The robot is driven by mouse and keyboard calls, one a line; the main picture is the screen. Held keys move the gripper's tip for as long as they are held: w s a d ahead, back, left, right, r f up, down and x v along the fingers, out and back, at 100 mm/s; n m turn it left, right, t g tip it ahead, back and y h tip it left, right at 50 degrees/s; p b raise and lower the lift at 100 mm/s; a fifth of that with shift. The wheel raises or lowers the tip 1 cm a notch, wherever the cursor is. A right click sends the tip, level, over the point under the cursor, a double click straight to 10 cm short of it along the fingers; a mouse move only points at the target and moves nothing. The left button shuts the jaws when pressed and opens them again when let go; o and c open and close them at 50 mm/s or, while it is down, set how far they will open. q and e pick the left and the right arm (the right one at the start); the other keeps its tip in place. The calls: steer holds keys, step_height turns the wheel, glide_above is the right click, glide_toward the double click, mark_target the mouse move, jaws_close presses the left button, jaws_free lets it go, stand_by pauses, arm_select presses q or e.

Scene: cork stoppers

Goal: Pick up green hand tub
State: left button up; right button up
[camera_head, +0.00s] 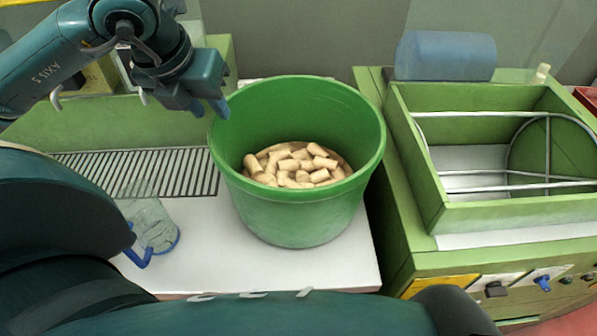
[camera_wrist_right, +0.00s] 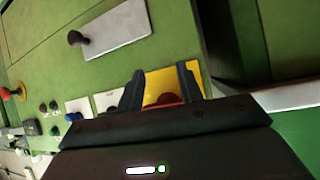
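The green tub (camera_head: 300,215) stands upright on a white surface in the middle of the head view. It is round, open at the top and partly filled with cork stoppers (camera_head: 292,166). My left gripper (camera_head: 209,107) is at the tub's back left rim, with its fingers pointing down. Its two fingertips are apart, one close to the rim. I see nothing held between them, and cannot tell whether it touches the rim. In the right wrist view my right gripper (camera_wrist_right: 160,87) is open and empty, facing a green panel with a yellow plate (camera_wrist_right: 172,84).
A green machine with an open box (camera_head: 430,185) and metal rails stands right of the tub. A blue cylinder (camera_head: 445,56) lies behind it. A clear container with a blue rim (camera_head: 152,225) is left of the tub, near a slotted grate (camera_head: 130,172). Knobs line the panel.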

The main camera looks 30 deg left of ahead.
mark_target(224, 128)
arm_select(q)
steer(key=x, duration=0.3)
steer(key=shift+p+x, duration=0.4)
steer(key=shift+x, duration=2.2)
steer(key=shift+a, duration=0.15)
jaws_close()
steer(key=shift+r, duration=0.15)
